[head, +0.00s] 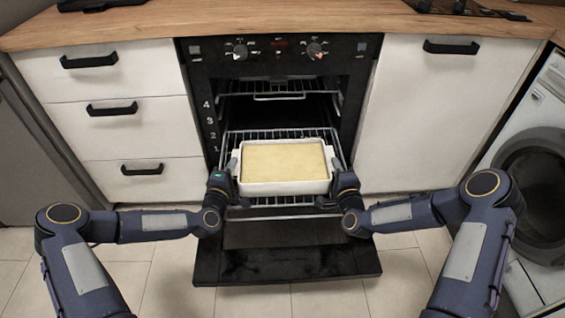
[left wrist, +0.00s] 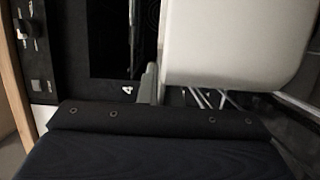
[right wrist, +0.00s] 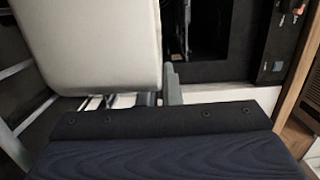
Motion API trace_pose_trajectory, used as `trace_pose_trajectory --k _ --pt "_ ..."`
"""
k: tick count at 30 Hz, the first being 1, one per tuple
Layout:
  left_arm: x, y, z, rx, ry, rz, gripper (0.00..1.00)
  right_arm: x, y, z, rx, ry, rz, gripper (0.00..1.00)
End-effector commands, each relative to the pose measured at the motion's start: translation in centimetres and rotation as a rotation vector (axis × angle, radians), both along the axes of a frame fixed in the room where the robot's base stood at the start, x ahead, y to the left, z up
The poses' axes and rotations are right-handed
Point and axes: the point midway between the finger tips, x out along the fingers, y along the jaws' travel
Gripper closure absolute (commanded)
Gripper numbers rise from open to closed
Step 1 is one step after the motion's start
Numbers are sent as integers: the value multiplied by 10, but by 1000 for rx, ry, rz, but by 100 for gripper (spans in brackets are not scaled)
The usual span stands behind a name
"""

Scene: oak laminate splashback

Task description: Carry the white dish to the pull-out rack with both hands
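The white dish (head: 285,188) is a rectangular baking dish with a pale yellow filling. It is level over the pull-out rack (head: 280,212), which sticks out of the open oven. I cannot tell whether its base touches the wires. My left gripper (head: 231,168) is shut on the dish's left end, and my right gripper (head: 339,167) on its right end. The dish's end wall fills the top of the left wrist view (left wrist: 230,40) and the right wrist view (right wrist: 95,45). One grey finger shows along its rim in each; the dish partly hides the rest of the grip.
The oven door (head: 285,265) hangs open below the rack. Another rack (head: 280,95) sits higher in the oven. White drawers (head: 120,135) stand left, a white cabinet (head: 430,115) and a washing machine (head: 540,130) right. The wooden worktop (head: 250,20) runs above.

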Motion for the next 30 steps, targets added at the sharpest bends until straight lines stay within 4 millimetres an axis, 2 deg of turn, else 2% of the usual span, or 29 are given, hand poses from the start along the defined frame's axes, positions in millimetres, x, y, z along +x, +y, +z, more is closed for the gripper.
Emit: trace_pose_trajectory --k 7,8,12,26,30 --pt "1 1 -6 -1 -9 5 100 2 -1 -7 1 -10 -5 100" --pt "1 2 -10 0 -1 5 92 1 -2 -10 -1 -1 -5 92" --pt "0 1 -10 0 -1 3 74 0 -1 -10 -1 -1 -3 74" --pt "0 0 -10 0 0 1 74 0 0 -10 0 0 -1 74" --pt "-9 3 -10 0 1 1 74 0 0 -10 0 0 0 74"
